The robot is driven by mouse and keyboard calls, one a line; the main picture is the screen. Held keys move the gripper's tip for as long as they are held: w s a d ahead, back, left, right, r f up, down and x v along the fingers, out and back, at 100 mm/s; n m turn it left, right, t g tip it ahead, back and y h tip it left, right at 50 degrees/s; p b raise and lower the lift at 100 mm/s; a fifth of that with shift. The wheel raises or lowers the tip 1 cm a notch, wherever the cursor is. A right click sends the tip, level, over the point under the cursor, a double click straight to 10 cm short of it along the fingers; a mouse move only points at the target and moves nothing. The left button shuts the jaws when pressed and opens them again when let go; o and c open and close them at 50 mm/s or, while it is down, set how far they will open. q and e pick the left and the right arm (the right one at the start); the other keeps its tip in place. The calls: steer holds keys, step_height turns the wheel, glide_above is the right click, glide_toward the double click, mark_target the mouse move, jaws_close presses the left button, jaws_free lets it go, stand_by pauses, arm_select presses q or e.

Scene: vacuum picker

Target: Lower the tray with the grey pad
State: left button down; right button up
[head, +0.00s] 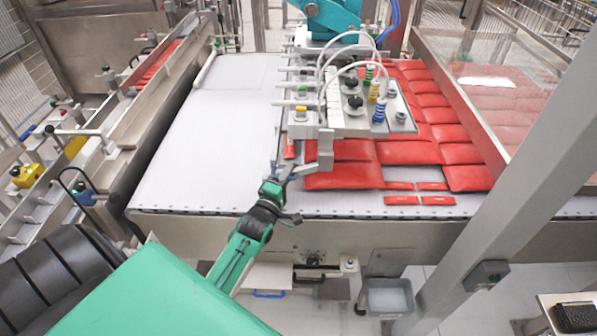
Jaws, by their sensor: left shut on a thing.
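My left gripper (286,176) reaches over the front edge of the conveyor and is shut at the near left corner of the vacuum picker head (345,110). Its jaws meet a thin metal part of the picker's frame; the exact contact is too small to make out. A grey open tray (388,298) sits low in front of the conveyor, below a metal plate, apart from my gripper. A small tray with a dark grey pad (575,316) shows at the lower right edge, partly cut off. My right gripper is out of view.
Red pouches (410,152) cover the right of the white conveyor belt (205,130); its left is bare. A slanted grey post (510,185) and a clear guard (490,80) stand at the right. A railed side conveyor (130,130) runs along the left.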

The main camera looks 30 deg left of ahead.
arm_select(q)
steer(key=s+a+f, duration=0.1)
steer(key=a, duration=0.1)
steer(key=s+a+f+b, duration=0.1)
steer(key=a, duration=0.1)
steer(key=s+a, duration=0.2)
steer(key=shift+a+f, duration=0.3)
steer(key=shift+f, duration=0.1)
steer(key=shift+r, duration=0.1)
steer(key=c, duration=1.5)
jaws_free()
steer(key=shift+o, duration=0.2)
steer(key=shift+s+f+b, duration=0.1)
steer(key=shift+f+b, duration=0.1)
steer(key=shift+b, duration=0.1)
steer(key=shift+s+d+f, duration=0.1)
steer(key=shift+s+f, duration=0.05)
steer(key=shift+s, duration=0.05)
steer(key=b+v, duration=0.4)
steer(key=v, duration=0.9)
steer(key=shift+s, duration=0.15)
